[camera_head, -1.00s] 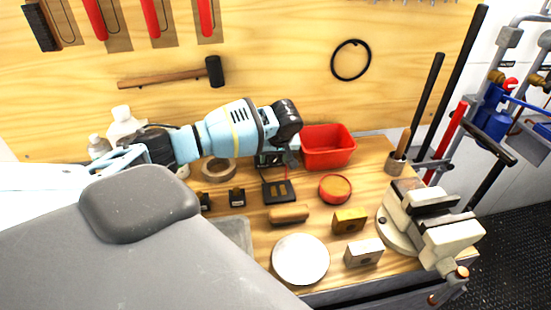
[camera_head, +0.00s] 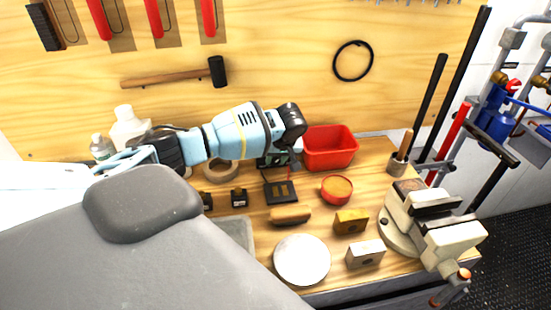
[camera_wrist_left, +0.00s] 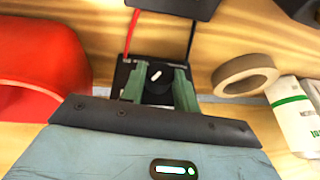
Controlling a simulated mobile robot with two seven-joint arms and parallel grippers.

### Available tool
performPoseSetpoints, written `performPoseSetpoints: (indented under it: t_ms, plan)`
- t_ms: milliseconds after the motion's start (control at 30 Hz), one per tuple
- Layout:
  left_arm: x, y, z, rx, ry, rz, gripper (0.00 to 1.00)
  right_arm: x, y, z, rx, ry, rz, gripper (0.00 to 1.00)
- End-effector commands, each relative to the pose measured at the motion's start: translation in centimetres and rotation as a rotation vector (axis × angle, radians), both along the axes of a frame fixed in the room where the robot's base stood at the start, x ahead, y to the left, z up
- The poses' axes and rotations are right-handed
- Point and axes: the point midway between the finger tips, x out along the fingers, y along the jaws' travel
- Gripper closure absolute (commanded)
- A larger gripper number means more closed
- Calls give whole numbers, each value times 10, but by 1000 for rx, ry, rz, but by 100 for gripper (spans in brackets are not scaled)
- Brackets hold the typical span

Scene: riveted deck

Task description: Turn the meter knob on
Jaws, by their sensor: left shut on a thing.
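The meter (camera_head: 268,160) stands at the back of the wooden bench, left of the red bin, and is mostly hidden by my left gripper in the head view. In the left wrist view it shows as a dark panel with a round black knob (camera_wrist_left: 157,84), whose white mark leans up to the right. My left gripper (camera_wrist_left: 158,92) points at the panel, one green finger on each side of the knob, and is shut on it. Red and black leads (camera_wrist_left: 133,32) run from the meter to a dark block (camera_head: 280,193). My right gripper is out of view.
The red bin (camera_head: 330,150) is close on the right of my left gripper. A tape roll (camera_head: 221,171) and white bottles (camera_head: 128,128) are at left. A vise (camera_head: 430,222), small blocks (camera_head: 350,222) and a white disc (camera_head: 301,260) occupy the front and right.

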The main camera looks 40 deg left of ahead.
Motion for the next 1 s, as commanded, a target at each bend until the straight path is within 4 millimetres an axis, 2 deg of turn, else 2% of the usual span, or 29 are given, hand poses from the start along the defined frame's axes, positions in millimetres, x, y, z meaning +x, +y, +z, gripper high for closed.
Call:
performPoseSetpoints:
  t_ms: [167, 500, 533, 667, 700, 1000]
  plan:
    - [1, -1, 1, 46, 58, 2, 92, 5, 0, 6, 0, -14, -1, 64]
    - [0, 0, -1, 57, 74, 1, 92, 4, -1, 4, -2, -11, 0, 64]
    - [0, 0, -1, 57, 74, 1, 67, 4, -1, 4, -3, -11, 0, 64]
    - [0, -1, -1, 57, 74, 1, 50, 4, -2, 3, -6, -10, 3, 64]
    - [0, -1, -1, 57, 74, 1, 48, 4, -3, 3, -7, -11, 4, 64]
    - [0, -2, 2, 55, 72, 0, 48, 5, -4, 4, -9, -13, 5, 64]
